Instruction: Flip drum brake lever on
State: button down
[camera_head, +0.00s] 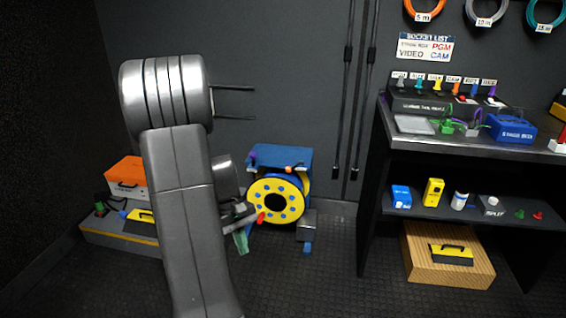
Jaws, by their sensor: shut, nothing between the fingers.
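A cable drum (256,204) with a yellow flange, blue dots and a dark centre stands on the floor near the back wall, under a blue top. A small red lever-like tip (261,218) shows at the drum's lower left edge; it appears to be the brake lever, but its on or off position is not clear. My gripper (248,214) is at the drum's left side, shut and empty, with its fingers close to the red tip. I cannot tell whether they touch. My arm hides part of the area left of the drum.
A dark shelf unit (402,122) stands on the right, with small items on its shelves and a wooden crate (415,265) below. An orange-topped case (126,170) sits on a low platform at left. Cables hang on the back wall. The floor between drum and shelf is mostly clear.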

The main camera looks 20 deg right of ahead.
aim_at(301, 163)
jog(key=i+l, duration=0.8)
jog(key=i, duration=0.15)
jog(key=i+l+u, duration=0.15)
jog(key=i+l, duration=0.65)
jog(key=i, duration=0.15)
